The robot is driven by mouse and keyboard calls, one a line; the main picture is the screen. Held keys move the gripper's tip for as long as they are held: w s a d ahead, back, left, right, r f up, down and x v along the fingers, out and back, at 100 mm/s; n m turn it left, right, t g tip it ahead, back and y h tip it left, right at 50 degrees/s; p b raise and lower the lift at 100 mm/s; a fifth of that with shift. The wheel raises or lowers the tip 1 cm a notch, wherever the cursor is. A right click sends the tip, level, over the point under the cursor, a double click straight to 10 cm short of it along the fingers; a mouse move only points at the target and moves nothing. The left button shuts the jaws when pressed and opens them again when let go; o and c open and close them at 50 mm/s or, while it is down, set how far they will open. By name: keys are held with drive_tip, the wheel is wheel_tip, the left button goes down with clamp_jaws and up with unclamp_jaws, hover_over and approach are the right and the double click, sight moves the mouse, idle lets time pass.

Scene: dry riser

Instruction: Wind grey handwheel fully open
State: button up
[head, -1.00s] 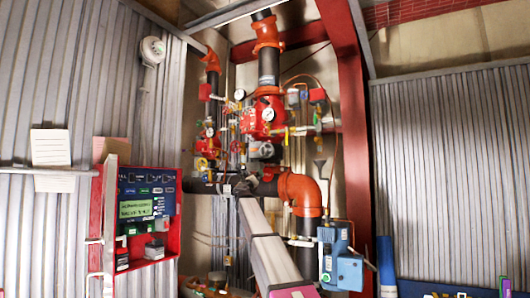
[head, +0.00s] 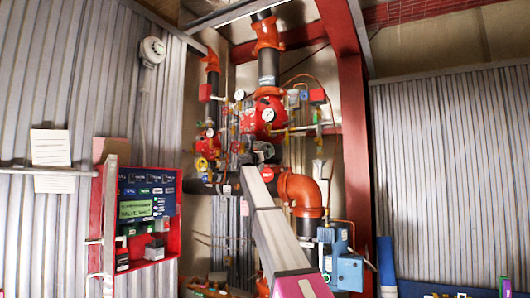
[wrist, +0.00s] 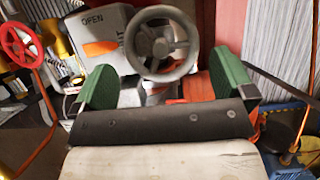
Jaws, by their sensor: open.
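In the wrist view the grey handwheel (wrist: 161,43) is a round spoked wheel just beyond my fingertips, near the middle top. My gripper (wrist: 163,66) is open, with one green finger on each side of the wheel's lower part. I cannot tell whether either finger touches the rim. A grey box (wrist: 92,36) marked "OPEN", with an orange indicator, sits behind the wheel to the left. In the head view my gripper (head: 258,154) is small among the red valves and pipes, and I cannot make out the grey handwheel there.
A red handwheel (wrist: 18,45) stands at the wrist view's left. A blue crate (wrist: 292,125) lies lower right. In the head view, an orange pipe elbow (head: 299,190) and a blue pump (head: 340,262) are right of my arm, and a red cabinet (head: 146,215) is on the left wall.

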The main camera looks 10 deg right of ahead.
drive_tip(key=x, duration=0.4)
drive_tip(key=shift+w+d+r, duration=0.1)
drive_tip(key=shift+w, duration=0.1)
drive_tip(key=c, duration=0.5)
drive_tip(key=shift+n, duration=0.5)
